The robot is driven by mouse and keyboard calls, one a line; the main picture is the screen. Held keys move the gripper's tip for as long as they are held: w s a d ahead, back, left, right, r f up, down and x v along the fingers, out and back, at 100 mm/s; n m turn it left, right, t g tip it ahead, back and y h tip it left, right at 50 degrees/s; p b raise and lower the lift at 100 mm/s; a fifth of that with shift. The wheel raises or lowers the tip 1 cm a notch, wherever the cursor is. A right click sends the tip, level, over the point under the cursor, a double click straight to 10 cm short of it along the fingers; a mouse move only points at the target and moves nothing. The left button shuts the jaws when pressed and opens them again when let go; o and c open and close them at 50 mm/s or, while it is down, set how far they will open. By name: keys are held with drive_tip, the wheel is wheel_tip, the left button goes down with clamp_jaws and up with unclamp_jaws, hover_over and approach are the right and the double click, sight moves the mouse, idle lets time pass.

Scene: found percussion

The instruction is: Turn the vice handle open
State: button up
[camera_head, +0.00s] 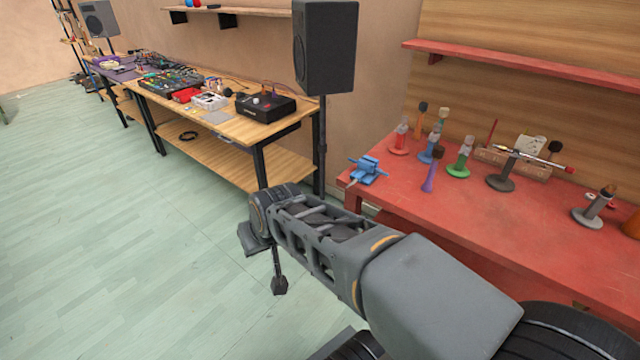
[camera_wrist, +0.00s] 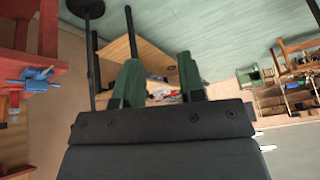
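The blue vice (camera_head: 368,171) sits at the left end of the red workbench (camera_head: 480,240), near its front edge. A thin pale bar, seemingly its handle, shows at its lower left side. The vice also shows at the left edge of the tilted wrist view (camera_wrist: 32,80), to the left of my fingers. My gripper (camera_wrist: 157,66) has its two dark green fingers apart with nothing held between them. It is away from the vice and not touching it. In the head view my arm reaches out over the floor in front of the bench, and the fingers are hard to make out.
Several coloured stands with mallets and tools, including a green one (camera_head: 460,160), stand on the bench right of the vice. A black speaker (camera_head: 325,45) on a pole stands just left of the bench. A wooden table (camera_head: 225,125) with electronics is farther left.

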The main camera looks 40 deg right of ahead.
drive_tip(key=w+d+f+m+t+h+b, duration=0.2)
drive_tip(key=w+d+f+m+t+b, duration=0.15)
drive_tip(key=w+d, duration=0.45)
drive_tip(key=w+d+f+m+t+h+b, duration=0.25)
drive_tip(key=w+f+m, duration=0.2)
drive_tip(key=w, duration=0.75)
drive_tip(key=m+g+h+b, duration=0.5)
drive_tip(key=m+g+h, duration=0.2)
drive_tip(key=m+h, duration=0.7)
approach(350, 185)
drive_tip(key=shift+y, duration=0.25)
drive_tip(key=x, duration=0.9)
drive_tip(key=shift+d+r+p, duration=0.2)
drive_tip(key=shift+d+p, duration=0.1)
drive_tip(key=shift+p, duration=0.1)
drive_tip(key=shift+w+d, duration=0.1)
drive_tip(key=shift+d, duration=0.5)
clamp_jaws()
